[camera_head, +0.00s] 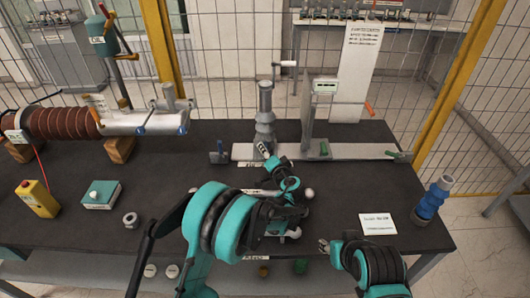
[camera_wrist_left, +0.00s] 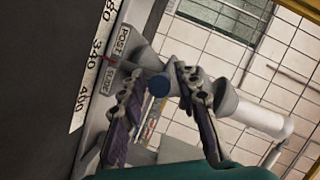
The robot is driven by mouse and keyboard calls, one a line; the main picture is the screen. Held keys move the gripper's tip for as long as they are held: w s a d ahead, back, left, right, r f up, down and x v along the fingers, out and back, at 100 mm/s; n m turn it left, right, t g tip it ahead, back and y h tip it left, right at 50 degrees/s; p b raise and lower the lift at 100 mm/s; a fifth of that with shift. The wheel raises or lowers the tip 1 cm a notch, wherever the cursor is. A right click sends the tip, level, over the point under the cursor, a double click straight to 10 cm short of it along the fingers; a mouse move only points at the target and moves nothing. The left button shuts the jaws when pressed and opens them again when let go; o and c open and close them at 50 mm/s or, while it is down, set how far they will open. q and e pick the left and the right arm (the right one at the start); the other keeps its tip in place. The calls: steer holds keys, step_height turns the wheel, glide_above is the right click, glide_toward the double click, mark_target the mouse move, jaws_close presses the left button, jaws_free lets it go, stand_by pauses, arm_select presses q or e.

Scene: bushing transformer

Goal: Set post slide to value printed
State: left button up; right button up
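A grey post (camera_head: 265,112) with a crank on top stands on a pale horizontal rail (camera_head: 350,152). My left gripper (camera_head: 264,150) is in front of the post's foot and hides part of it. A printed card (camera_head: 378,223) lies at right, text too small. My right gripper (camera_head: 324,245) is low at the front; its fingers are unclear.
A ribbed brown bushing (camera_head: 62,122) lies on wooden blocks at left. A yellow box (camera_head: 37,198) and a blue bottle (camera_head: 432,200) stand near the table's sides.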

arm_select(q)
steer(key=shift+s, duration=0.1)
steer(key=v, duration=1.1)
steer(key=shift+s+d+r, duration=0.15)
steer(key=shift+s+d, duration=0.05)
steer(key=shift+s, duration=0.15)
